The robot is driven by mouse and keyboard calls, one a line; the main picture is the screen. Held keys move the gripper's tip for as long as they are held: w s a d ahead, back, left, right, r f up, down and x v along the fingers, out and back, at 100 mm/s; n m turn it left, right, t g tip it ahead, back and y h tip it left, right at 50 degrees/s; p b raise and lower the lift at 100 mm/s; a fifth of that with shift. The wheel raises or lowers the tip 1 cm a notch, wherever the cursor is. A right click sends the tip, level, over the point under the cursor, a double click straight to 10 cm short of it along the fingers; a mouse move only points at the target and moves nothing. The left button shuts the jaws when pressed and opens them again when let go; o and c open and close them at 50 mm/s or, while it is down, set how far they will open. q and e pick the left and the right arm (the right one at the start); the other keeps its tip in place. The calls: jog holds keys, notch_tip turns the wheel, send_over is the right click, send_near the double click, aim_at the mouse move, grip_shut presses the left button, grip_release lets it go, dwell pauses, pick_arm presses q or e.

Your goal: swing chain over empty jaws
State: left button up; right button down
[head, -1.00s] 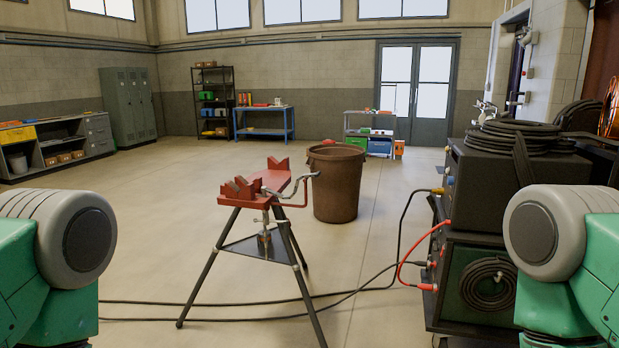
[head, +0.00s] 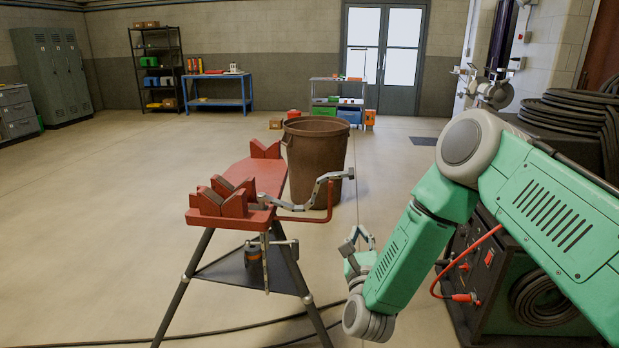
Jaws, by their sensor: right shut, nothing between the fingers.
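A red chain vise (head: 262,178) stands on a dark tripod in the middle of the head view. Its notched front jaws (head: 222,197) are empty. The grey chain (head: 312,198) runs from the right side of the jaws out to the right, its free end up by a curved red arm (head: 329,200). The chain does not cross the jaws. My right gripper (head: 357,238) is low, to the right of the vise and below the chain's end, apart from it. It is shut and empty, partly hidden by my own forearm. My left gripper is out of view.
A brown bin (head: 316,155) stands just behind the vise. Black machines with coiled cables (head: 545,298) and a red hose (head: 450,296) stand at the right. Dark cables cross the floor by the tripod legs. The floor at left is clear.

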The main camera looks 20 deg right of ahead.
jog(key=w+d+r+m, duration=0.1)
jog(key=w+d+r, duration=0.3)
jog(key=w+r, duration=0.3)
jog(key=shift+w+d+r+h+p, duration=0.3)
jog(key=shift+w+p, duration=0.1)
jog(key=shift+w, duration=1.15)
